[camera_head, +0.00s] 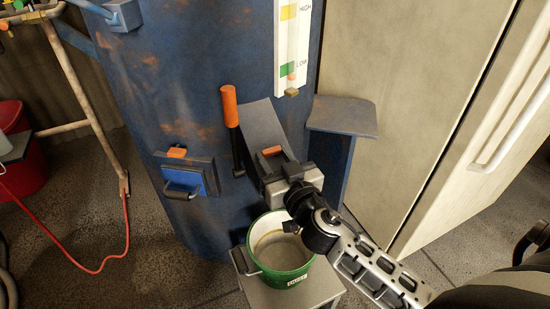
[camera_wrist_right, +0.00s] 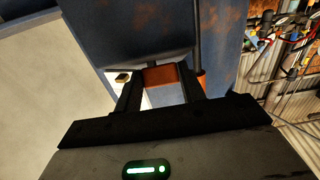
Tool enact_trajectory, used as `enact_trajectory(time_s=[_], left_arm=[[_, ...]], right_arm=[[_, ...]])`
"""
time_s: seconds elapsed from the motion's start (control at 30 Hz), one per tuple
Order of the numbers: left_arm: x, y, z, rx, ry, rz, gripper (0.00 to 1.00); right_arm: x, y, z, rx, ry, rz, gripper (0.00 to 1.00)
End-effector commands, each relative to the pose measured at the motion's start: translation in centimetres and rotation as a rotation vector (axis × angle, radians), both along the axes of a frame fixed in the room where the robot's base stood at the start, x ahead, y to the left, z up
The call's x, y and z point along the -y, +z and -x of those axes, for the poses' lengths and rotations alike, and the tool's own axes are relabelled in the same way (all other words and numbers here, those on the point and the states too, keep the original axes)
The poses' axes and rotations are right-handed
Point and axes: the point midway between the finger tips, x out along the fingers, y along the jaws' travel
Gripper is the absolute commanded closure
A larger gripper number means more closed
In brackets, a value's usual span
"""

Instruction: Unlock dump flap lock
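The dump flap lock looks to be the small orange tab (camera_head: 271,151) on the grey sloped chute at the front of the blue pot (camera_head: 190,70). My right gripper (camera_head: 272,164) is at this tab, coming from the lower right. In the right wrist view, the orange block (camera_wrist_right: 161,75) lies between the two dark fingers of my right gripper (camera_wrist_right: 161,80) and spans the gap. I cannot tell whether the fingers press on it or only flank it. The gripper's body hides the chute's lower part in the head view. My left gripper is not in view.
A lever with an orange handle (camera_head: 229,105) stands close left of the chute. A green bucket (camera_head: 280,255) sits on a grey stand below. A grey ledge (camera_head: 343,116) juts out at the right. A blue hatch with an orange tab (camera_head: 177,152) is at the left.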

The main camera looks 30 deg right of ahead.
Motion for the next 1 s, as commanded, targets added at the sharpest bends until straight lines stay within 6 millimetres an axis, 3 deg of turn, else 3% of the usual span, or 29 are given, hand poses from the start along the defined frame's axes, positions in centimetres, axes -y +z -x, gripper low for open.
enact_trajectory(time_s=[0.37, 0.57, 0.87, 1.0], left_arm=[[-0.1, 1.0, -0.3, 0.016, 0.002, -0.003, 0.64], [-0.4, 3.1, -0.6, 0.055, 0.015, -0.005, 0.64], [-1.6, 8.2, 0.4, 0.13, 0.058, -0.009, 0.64], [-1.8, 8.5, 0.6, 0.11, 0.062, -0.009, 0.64]], right_arm=[[0.3, 0.1, 0.1, -0.004, 0.072, 0.041, 0.83], [0.7, 0.2, 0.2, -0.009, 0.197, 0.115, 0.83], [1.3, 0.5, 0.2, -0.018, 0.444, 0.254, 0.83], [1.7, 0.5, 0.1, -0.022, 0.56, 0.321, 0.83]])
